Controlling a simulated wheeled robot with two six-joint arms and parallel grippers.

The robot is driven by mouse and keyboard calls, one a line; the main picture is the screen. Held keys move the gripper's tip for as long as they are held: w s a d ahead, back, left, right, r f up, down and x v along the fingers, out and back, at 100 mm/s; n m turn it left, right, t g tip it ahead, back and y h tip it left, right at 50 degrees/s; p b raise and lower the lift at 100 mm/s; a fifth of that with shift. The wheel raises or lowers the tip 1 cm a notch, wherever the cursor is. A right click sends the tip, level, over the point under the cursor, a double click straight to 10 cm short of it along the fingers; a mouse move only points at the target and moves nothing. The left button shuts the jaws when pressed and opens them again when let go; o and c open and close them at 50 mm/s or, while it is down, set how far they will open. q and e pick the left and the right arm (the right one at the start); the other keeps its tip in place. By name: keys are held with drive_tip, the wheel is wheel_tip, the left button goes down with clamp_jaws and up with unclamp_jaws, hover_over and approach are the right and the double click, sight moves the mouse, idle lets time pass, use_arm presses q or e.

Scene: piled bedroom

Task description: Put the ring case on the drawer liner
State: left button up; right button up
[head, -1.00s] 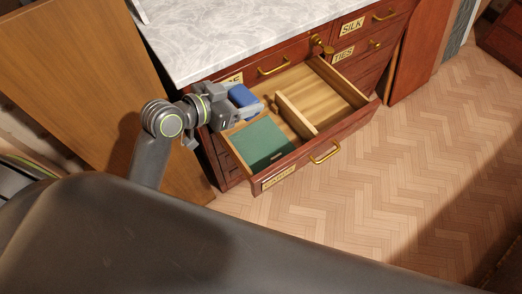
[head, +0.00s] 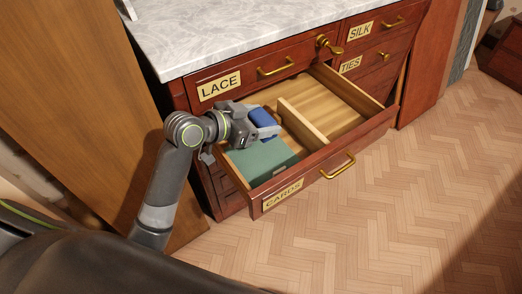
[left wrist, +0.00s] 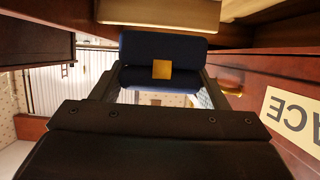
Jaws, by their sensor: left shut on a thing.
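The ring case (head: 263,118) is a small blue box in my left gripper (head: 266,126), which is shut on it. In the left wrist view the case (left wrist: 190,48) shows a gold square on its dark blue side and sits between the fingers. The drawer liner (head: 260,160) is a flat green sheet in the left compartment of the open drawer labelled CARDS. The case is at the back of that compartment, behind the visible liner in the picture. I cannot tell its height above the liner. My right gripper is not in view.
A wooden divider (head: 302,126) splits the drawer, and its right compartment (head: 335,108) is empty. The LACE drawer front (head: 250,75) and marble top (head: 225,30) stand behind and above. A wooden panel (head: 75,90) is at the left. The floor in front is clear.

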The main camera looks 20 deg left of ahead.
use_arm(q)
wheel_tip(320, 180, down, 4)
drive_tip(key=shift+r+b, duration=0.25)
drive_tip(key=shift+b, duration=0.15)
wheel_tip(320, 180, down, 4)
drive_tip(key=shift+f+b, duration=0.15)
drive_tip(key=shift+b, duration=0.5)
drive_tip(key=shift+f, duration=0.1)
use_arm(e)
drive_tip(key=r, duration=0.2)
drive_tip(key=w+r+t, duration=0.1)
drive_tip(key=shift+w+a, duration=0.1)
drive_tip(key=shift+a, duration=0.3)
use_arm(q)
drive_tip(key=shift+f, duration=0.1)
drive_tip(key=shift+f+b, duration=0.4)
drive_tip(key=shift+f, duration=0.1)
drive_tip(key=shift+s, duration=0.1)
drive_tip(key=o, duration=1)
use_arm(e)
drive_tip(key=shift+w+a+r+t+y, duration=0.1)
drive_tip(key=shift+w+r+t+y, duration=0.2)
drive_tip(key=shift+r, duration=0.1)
